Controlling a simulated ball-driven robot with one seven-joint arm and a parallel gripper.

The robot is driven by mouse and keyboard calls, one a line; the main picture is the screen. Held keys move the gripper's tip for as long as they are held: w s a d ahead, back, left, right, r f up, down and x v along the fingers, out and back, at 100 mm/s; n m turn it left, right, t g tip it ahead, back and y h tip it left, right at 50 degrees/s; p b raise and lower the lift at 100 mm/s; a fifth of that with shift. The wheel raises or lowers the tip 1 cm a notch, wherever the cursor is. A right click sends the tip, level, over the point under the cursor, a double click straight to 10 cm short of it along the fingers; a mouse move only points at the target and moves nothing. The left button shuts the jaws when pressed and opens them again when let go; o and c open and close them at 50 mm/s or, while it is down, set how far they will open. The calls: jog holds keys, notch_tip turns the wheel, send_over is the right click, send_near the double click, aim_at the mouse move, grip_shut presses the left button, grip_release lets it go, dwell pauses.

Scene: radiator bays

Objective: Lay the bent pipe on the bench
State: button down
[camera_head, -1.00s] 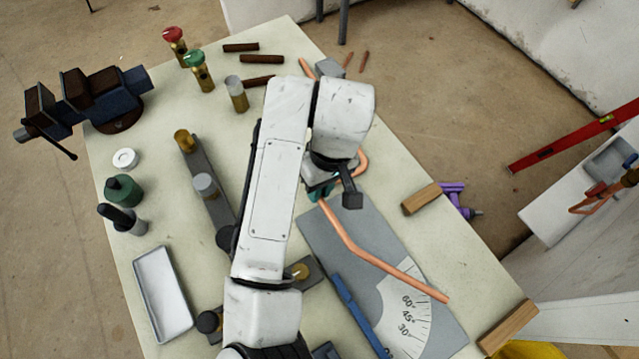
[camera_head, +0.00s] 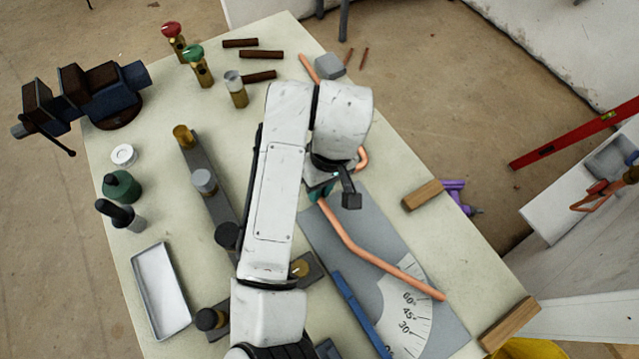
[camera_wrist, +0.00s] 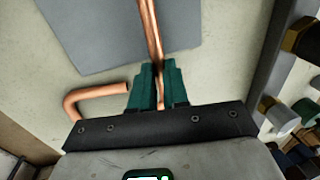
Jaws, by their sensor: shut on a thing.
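The bent copper pipe (camera_head: 390,267) runs from my gripper (camera_head: 318,190) across the grey angle board, its free end over the printed angle scale. In the wrist view my gripper (camera_wrist: 158,88) is shut, with its green jaws on the pipe (camera_wrist: 151,30). The bench (camera_head: 280,75) is a pale, cream-coloured top under my arm. I cannot tell whether the pipe touches the board or hangs just above it. My arm hides part of the bench.
The grey board (camera_head: 320,225) has a blue bar (camera_head: 358,312) on it. Another copper piece (camera_wrist: 80,100) curves beside my jaws. Wooden blocks (camera_head: 422,195) line the right edge. A white tray (camera_head: 160,290), vise (camera_head: 100,95) and valves (camera_head: 200,70) stand left.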

jog(key=shift+f, duration=0.5)
dwell(0.3)
jog(key=c, duration=1.1)
grip_release()
jog(key=shift+o, duration=0.2)
notch_tip(320, 180, up, 11)
jog(key=w+d+p, duration=0.1)
jog(key=p, duration=0.1)
jog(key=shift+d+f+p, duration=0.2)
jog(key=shift+d+p, duration=0.1)
jog(key=shift+p, duration=0.1)
